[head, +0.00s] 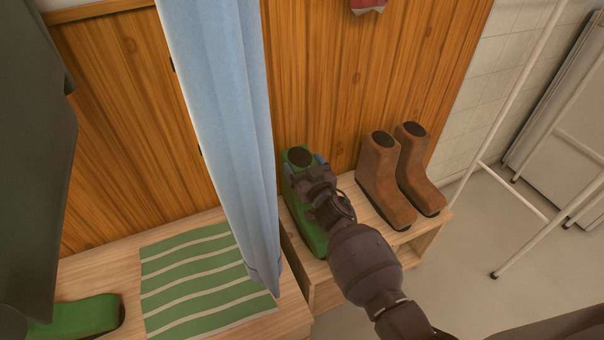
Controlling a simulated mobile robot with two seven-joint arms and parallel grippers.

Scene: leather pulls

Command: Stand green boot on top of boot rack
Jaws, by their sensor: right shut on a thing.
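A green boot (311,233) is upright at the left end of the boot rack (347,187), with its dark opening up and its toe toward the front. My right gripper (303,168) is shut on its shaft and hides part of it. I cannot tell whether the sole touches the rack top. Another green boot (85,315) lies partly in view at the lower left, on the wooden bench. My left gripper is not in view.
Two brown boots (378,178) (416,170) stand on the rack's right part. A blue curtain (222,120) hangs just left of the held boot. A green striped mat (205,280) lies on the bench. A dark hanging shape (35,150) blocks the left side. White metal frames stand at the right.

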